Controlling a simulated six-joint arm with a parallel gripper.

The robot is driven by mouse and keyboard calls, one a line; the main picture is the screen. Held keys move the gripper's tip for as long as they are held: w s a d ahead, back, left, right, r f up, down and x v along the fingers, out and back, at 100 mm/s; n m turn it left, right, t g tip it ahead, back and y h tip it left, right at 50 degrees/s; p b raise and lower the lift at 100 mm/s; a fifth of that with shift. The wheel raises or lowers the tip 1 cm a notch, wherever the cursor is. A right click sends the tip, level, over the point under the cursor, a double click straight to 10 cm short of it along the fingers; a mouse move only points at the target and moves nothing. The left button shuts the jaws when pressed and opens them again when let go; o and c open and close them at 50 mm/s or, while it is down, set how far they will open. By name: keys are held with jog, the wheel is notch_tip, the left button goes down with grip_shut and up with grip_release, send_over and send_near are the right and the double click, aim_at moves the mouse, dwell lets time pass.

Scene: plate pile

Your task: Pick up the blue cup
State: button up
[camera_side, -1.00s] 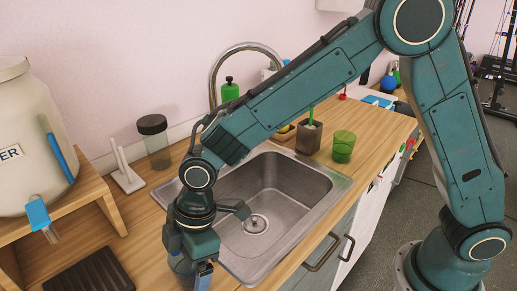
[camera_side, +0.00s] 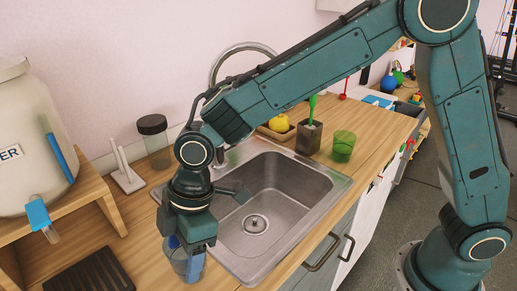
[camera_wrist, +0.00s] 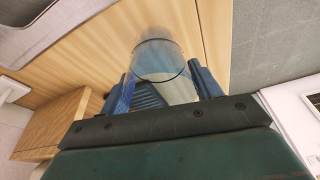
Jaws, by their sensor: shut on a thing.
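The blue cup (camera_side: 180,262) is a see-through, bluish tumbler near the front of the counter, left of the sink. My gripper (camera_side: 188,258) points down and is shut on it, hiding its upper part. In the wrist view the cup (camera_wrist: 158,55) shows as a clear cylinder between the two blue fingers of my gripper (camera_wrist: 164,88). It looks upright. I cannot tell how far its base is above the counter.
The metal sink (camera_side: 318,210) is just right of the cup. A black ridged mat (camera_side: 88,278) lies to the left, near a wooden stand (camera_side: 85,200) with a large dispenser (camera_side: 25,135).

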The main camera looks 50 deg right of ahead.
notch_tip(320, 180, up, 16)
dwell(0.5)
dwell(0.4)
